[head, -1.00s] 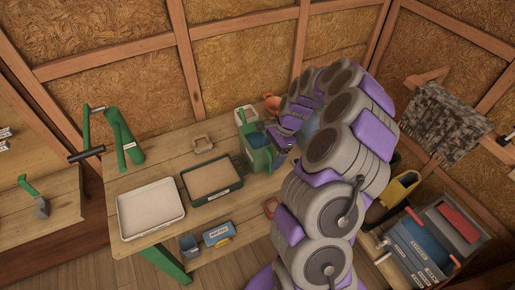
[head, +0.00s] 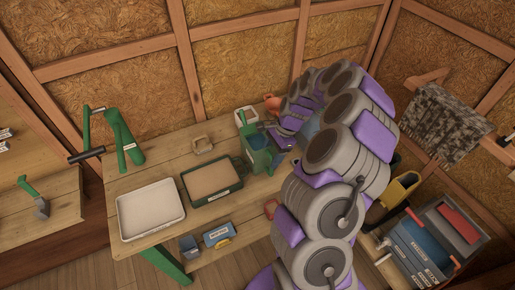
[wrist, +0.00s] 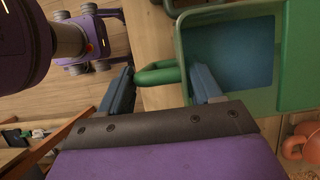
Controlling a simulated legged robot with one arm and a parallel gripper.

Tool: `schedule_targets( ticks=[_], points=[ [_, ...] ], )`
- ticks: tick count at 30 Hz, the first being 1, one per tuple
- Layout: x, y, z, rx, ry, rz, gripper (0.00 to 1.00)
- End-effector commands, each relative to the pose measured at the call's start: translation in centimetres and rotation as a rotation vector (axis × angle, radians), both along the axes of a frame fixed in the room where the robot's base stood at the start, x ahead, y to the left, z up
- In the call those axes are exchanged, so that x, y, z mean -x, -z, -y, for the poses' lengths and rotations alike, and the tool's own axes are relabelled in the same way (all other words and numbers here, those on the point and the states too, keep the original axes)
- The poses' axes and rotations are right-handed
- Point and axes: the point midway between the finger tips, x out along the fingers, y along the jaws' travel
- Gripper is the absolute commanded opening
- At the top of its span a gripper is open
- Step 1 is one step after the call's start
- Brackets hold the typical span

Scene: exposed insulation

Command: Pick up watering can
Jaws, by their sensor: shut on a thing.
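The green watering can (head: 256,160), with a blue inside, is at the right part of the workbench, beside the brown-filled tray. In the wrist view the can's open top (wrist: 232,50) is at upper right, with its green loop handle (wrist: 158,75) pointing left. My gripper (wrist: 165,80) has its two blue-grey fingers on either side of this handle and is shut on it. In the head view my gripper (head: 280,138) is at the can's upper right, partly hidden by my arm. I cannot tell whether the can's base touches the bench.
A white tray (head: 150,211) and a dark green tray with brown fill (head: 238,184) lie left of the can. A small white box (head: 245,114) and an orange pot (head: 271,102) stand behind it. A blue toolbox (head: 409,257) stands at lower right.

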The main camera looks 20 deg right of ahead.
Motion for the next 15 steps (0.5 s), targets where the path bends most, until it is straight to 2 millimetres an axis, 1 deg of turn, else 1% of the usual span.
schedule_targets(
  ticks=[10, 15],
  points=[
    [0.04, 0.01, -0.01, -0.001, 0.000, -0.001, 0.00],
    [0.01, -0.54, 0.02, 0.000, 0.000, 0.001, 0.00]
  ],
)
